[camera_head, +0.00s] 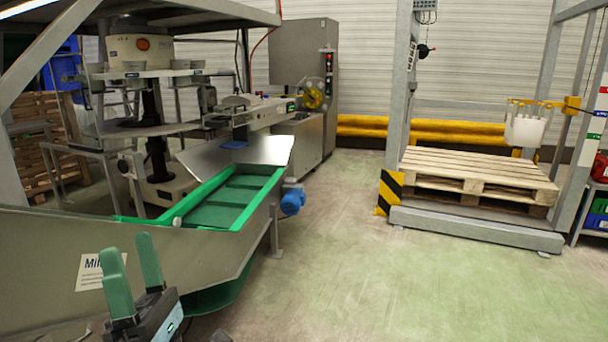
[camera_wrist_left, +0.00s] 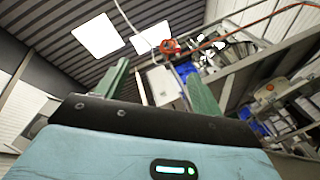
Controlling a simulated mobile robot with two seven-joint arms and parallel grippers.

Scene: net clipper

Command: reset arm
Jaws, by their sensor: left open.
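My left gripper (camera_head: 132,267) is at the lower left of the head view, in front of the grey side wall of the conveyor. Its two green fingers are apart and point upward, with nothing between them. In the left wrist view the same left gripper (camera_wrist_left: 160,85) shows its two green fingers spread, with the ceiling and machine frame behind them. My right gripper is in neither view.
A conveyor (camera_head: 235,200) with a green belt runs close beside my left gripper. A clipping machine (camera_head: 255,112) stands behind it. Wooden pallets (camera_head: 478,175) lie inside a metal frame at right. The floor (camera_head: 360,250) between is clear.

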